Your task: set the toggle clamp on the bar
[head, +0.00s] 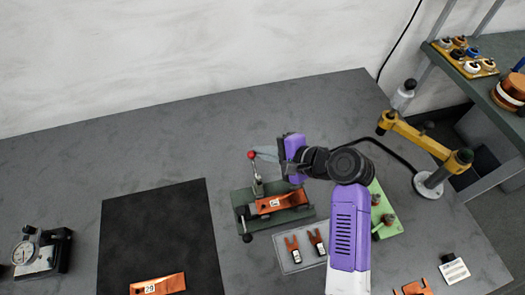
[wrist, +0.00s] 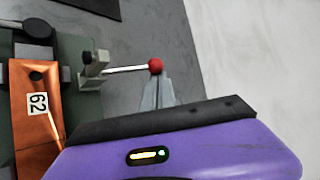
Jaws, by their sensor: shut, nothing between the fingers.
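The toggle clamp (head: 257,187) stands at the back left of a dark green fixture (head: 243,199). Its handle rises to a red ball (head: 251,154). In the wrist view the clamp post (wrist: 92,72) and rod with the red ball (wrist: 155,66) also show. A copper bar (head: 290,200) with a white number label lies in the fixture; the wrist view shows it (wrist: 38,128) labelled 62. My gripper (head: 259,152) is shut and empty, its grey fingertips close beside the red ball. In the wrist view the fingertips (wrist: 157,86) appear just by the ball; contact cannot be told.
A black mat (head: 155,230) with another copper bar (head: 158,285) lies left. A tray (head: 290,264) of forked copper pieces lies in front, and a green board (head: 385,212) right. A yellow jointed arm (head: 410,135) stands far right. The table behind the fixture is clear.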

